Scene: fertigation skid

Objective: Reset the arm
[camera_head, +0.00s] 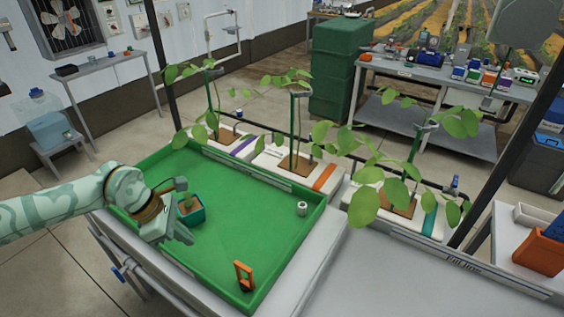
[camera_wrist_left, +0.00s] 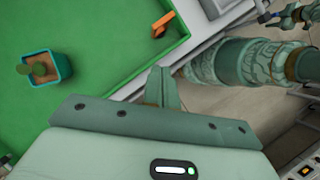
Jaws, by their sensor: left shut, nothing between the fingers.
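My left arm comes in from the left in the head view. My left gripper (camera_head: 182,236) is shut and empty above the left part of the green tray (camera_head: 262,286). In the left wrist view its closed fingers (camera_wrist_left: 163,80) show over the tray's edge. A teal pot with brown soil and a small plant (camera_head: 192,214) stands in the tray just behind the gripper, apart from it in the left wrist view (camera_wrist_left: 47,68).
The tray also holds an orange frame-like piece (camera_head: 244,275) and a small white cylinder (camera_head: 302,208). Tall leafy plants (camera_head: 295,125) in white slabs line the tray's back side. A grey bench (camera_head: 400,285) lies to the right. The tray's middle is clear.

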